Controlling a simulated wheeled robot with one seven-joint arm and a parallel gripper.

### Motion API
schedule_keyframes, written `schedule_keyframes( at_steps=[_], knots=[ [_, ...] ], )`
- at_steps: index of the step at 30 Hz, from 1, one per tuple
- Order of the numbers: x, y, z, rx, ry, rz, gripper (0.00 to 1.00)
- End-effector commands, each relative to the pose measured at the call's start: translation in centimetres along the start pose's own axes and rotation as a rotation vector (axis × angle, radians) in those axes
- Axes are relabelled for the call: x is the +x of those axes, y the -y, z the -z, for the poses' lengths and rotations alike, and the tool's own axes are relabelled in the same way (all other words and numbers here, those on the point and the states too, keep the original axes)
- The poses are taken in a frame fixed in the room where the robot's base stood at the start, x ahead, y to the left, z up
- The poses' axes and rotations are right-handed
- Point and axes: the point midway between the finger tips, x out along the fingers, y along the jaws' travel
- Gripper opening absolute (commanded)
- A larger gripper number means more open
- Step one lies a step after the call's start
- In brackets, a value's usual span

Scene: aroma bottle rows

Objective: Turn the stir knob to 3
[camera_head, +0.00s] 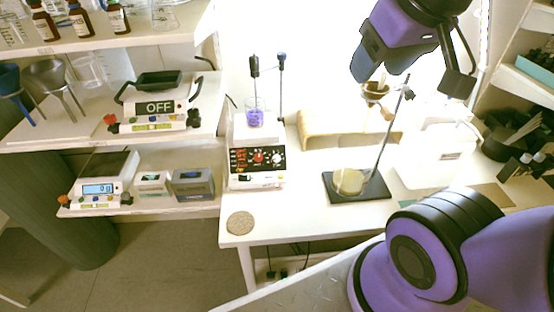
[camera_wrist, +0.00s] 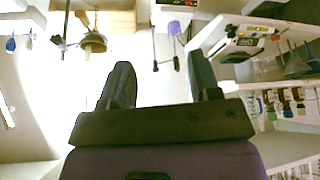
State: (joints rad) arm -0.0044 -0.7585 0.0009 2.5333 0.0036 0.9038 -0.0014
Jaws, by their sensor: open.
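The stirrer (camera_head: 256,178) is a white hotplate box on the bench, left of centre in the head view. A beaker of purple liquid (camera_head: 254,116) stands on top. My gripper (camera_wrist: 160,78) is open and empty in the wrist view. In the head view it is high at upper right, well apart from the stirrer. The wrist view shows only part of the stirrer (camera_wrist: 176,3) at its top edge.
A stand with a dark base (camera_head: 375,188) and a filter holder is right of the stirrer. Two upright probes (camera_head: 281,85) rise by the beaker. A round cork mat (camera_head: 240,223) lies in front. Shelves with balances (camera_head: 155,115) and bottles (camera_head: 76,20) stand left.

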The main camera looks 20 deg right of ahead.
Motion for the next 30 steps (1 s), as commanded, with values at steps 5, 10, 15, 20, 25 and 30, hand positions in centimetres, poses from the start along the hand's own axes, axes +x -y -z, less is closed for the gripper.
schedule_keyframes(
  at_steps=[5,10,15,20,25,30],
  knots=[
    [2.2,0.3,2.1,-0.066,-0.002,0.028,0.57],
    [6.2,1.0,5.4,-0.181,-0.024,0.061,0.57],
    [10.7,1.7,8.1,-0.295,-0.048,0.076,0.57],
    [15.1,2.5,10.0,-0.403,-0.071,0.073,0.57],
    [20.1,3.2,11.4,-0.52,-0.091,0.051,0.57],
    [25.1,3.8,12.1,-0.645,-0.107,0.011,0.57]
  ],
)
